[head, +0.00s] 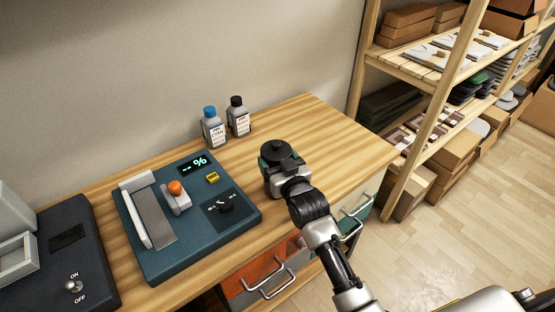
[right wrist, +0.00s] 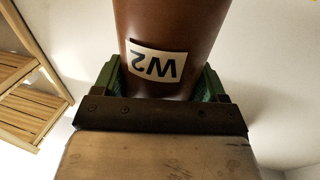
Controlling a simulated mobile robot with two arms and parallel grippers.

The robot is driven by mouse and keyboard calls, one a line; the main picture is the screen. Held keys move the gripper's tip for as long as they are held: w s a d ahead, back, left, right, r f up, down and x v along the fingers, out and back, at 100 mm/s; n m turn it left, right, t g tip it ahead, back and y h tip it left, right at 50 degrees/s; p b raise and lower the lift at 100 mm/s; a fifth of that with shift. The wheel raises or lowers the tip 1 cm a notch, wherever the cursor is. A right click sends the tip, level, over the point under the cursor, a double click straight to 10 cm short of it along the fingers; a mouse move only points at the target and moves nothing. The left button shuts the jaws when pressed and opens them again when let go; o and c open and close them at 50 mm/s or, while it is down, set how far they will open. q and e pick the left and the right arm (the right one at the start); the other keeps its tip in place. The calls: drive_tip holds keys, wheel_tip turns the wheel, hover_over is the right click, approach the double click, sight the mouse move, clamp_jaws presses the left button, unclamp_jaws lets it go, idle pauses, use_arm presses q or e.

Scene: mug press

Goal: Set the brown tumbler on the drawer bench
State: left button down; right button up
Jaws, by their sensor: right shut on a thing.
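The brown tumbler (right wrist: 170,25) fills the top of the right wrist view, with a white label reading "W2" upside down. My right gripper (head: 276,158) is shut on it, with a green-padded finger on each side in the right wrist view (right wrist: 158,85). In the head view only a dark round top shows at the gripper; the tumbler's brown side is hidden. The gripper is over the wooden top of the drawer bench (head: 325,135), right of the blue press machine. I cannot tell whether the tumbler touches the bench. My left gripper is not in view.
The blue press machine (head: 165,262) and a dark switch box (head: 88,250) stand on the left. Two bottles, blue-capped (head: 213,130) and black-capped (head: 238,118), stand near the wall. Orange (head: 250,277) and green drawers are below. Bench top right of the gripper is clear. Shelving (head: 415,110) stands beyond.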

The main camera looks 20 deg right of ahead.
drive_tip(key=o, duration=1.1)
drive_tip(key=shift+c, duration=0.2)
drive_tip(key=s+d, duration=0.1)
drive_tip(key=s, duration=1.1)
drive_tip(key=shift+d+b, duration=0.25)
drive_tip(key=shift+b, duration=0.1)
